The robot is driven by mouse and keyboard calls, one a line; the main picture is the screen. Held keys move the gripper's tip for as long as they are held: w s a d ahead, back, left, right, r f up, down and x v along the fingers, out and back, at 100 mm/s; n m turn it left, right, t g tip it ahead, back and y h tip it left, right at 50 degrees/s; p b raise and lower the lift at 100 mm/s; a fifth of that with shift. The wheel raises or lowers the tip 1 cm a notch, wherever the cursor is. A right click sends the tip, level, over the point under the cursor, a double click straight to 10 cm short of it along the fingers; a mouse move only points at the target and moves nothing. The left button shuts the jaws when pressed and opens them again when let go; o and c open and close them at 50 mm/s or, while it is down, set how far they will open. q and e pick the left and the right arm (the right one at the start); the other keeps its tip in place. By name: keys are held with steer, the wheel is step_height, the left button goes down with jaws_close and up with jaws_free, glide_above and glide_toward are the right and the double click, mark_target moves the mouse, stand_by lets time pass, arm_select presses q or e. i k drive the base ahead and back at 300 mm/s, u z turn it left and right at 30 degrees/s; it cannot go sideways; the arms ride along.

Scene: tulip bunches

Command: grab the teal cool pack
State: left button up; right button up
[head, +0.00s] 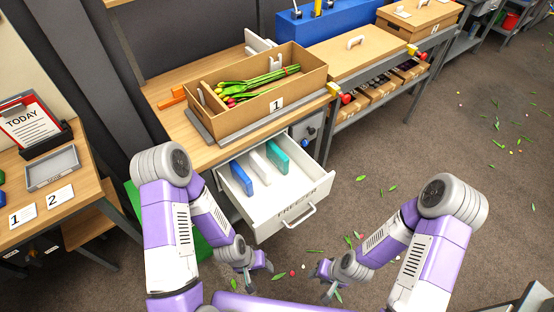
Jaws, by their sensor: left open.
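The teal cool pack (277,157) stands on edge in an open white freezer drawer (290,196), rightmost of three packs. A white pack (260,167) is beside it, and a blue pack (241,178) is at the left. My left gripper (258,276) is open and empty, in front of the drawer and below it in the picture. My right gripper (328,287) is to the right of it, also away from the drawer. Its fingers are small and partly turned away, so I cannot tell its opening.
A cardboard box (262,108) marked 1, with tulips (258,84), stands on the wooden bench above the drawer. The drawer's handle (298,217) sticks out in front. A side table (90,196) with a sign stands at left. Petals and leaves litter the open floor at right.

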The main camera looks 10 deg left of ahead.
mark_target(274, 154)
steer(key=z, duration=0.65)
steer(key=k, duration=0.75)
steer(key=u, duration=1.4)
steer(key=i, duration=1)
